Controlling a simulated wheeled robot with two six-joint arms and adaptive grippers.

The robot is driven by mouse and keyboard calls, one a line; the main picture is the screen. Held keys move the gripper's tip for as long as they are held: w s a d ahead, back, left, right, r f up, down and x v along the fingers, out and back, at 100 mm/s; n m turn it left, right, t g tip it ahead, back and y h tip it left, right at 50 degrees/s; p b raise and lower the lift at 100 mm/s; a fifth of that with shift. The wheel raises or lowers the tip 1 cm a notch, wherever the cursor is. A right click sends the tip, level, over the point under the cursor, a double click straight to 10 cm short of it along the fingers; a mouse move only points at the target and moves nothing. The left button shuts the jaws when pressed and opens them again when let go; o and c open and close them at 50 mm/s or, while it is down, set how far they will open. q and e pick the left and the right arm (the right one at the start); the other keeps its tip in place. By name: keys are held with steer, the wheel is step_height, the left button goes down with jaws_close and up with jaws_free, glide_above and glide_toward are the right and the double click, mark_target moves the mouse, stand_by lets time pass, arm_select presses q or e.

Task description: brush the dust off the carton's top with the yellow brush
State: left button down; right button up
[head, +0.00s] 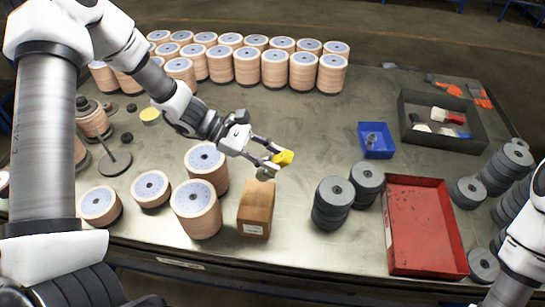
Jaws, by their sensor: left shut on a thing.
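The carton (255,210) is a small brown box with a white label on its front, standing near the table's front edge. The yellow brush (284,157) is in my left gripper (274,160), which is shut on it. The brush is at the carton's far edge, with its grey lower end close to the top. I cannot tell whether it touches. Dust on the top is too small to make out. Part of my right arm shows at the lower right, but its gripper is out of view.
Stacks of tan discs (196,212) stand close left of the carton. Dark grey disc stacks (332,203) and a red tray (425,225) stand to its right. A blue bin (376,140) and a black tray (415,138) with tools lie farther back. The table middle is clear.

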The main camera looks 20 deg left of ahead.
arm_select(q)
steer(key=shift+w+a+r+p, duration=0.1)
steer(key=shift+w+r+p, duration=0.1)
steer(key=shift+r+p, duration=0.55)
steer(key=shift+r, duration=0.45)
steer(key=shift+s+r, duration=0.2)
steer(key=shift+w+f, duration=0.1)
steer(key=shift+w, duration=0.05)
